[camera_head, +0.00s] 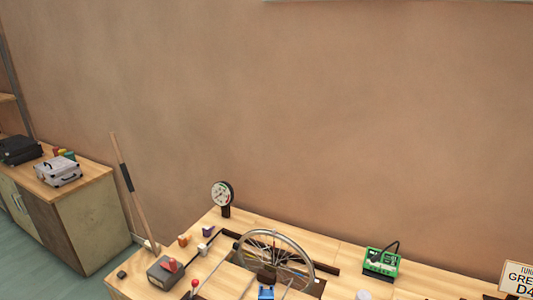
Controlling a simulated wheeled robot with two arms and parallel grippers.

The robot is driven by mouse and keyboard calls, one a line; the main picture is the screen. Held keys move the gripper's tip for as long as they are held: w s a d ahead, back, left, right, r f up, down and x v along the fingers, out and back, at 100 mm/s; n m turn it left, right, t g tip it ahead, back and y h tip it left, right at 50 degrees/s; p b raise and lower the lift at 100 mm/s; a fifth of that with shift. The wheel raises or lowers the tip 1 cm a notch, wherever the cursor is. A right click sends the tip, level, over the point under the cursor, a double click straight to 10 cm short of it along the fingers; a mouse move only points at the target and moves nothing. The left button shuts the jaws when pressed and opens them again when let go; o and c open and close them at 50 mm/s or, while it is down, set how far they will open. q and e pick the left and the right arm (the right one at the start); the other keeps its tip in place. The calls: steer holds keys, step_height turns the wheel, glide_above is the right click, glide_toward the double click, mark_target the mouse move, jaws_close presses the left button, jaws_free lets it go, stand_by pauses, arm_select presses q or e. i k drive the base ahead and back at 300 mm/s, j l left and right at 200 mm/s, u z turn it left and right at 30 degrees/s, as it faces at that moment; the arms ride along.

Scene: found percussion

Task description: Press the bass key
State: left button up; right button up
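No part that I can tell for certain as the bass key shows. A grey box with a red knob (167,268) sits at the left front of the wooden workbench (312,243). A red ball-topped lever (194,283) stands right of it. A small blue piece (266,293) is cut by the bottom edge, below a spoked wheel (302,252) set upright in the bench. Neither of my grippers is in view.
A round dial gauge (222,194) stands at the bench's back left. A green device (381,262) and a sign (517,278) are at the right. A long wooden pole (131,185) leans by the left end. A cabinet (95,215) with cases stands far left.

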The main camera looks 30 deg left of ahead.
mark_target(121, 274)
steer(key=u, duration=1.85)
